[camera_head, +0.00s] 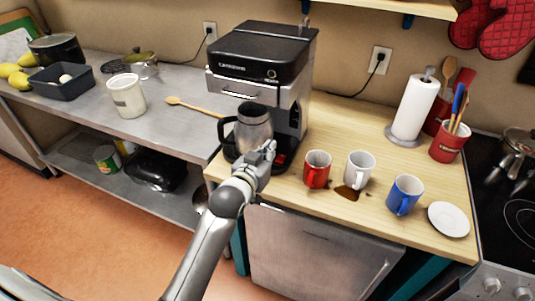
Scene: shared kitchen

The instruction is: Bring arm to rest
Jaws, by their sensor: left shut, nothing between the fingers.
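My left arm reaches up from the bottom of the head view. My left gripper (266,152) is shut and empty, just in front of the coffee maker (262,60). It overlaps the lower part of a silver carafe with a black handle (254,127) in the picture; I cannot tell whether they touch. The carafe stands upright at the front of the coffee maker, its base partly hidden by the gripper. My right gripper is not in view.
Red (317,169), white (358,170) and blue (404,195) mugs stand right of the gripper on the wooden counter (400,232), near a brown spill (347,193) and a white saucer (448,219). A paper towel roll (412,108) stands behind. A metal table (185,125) is at left.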

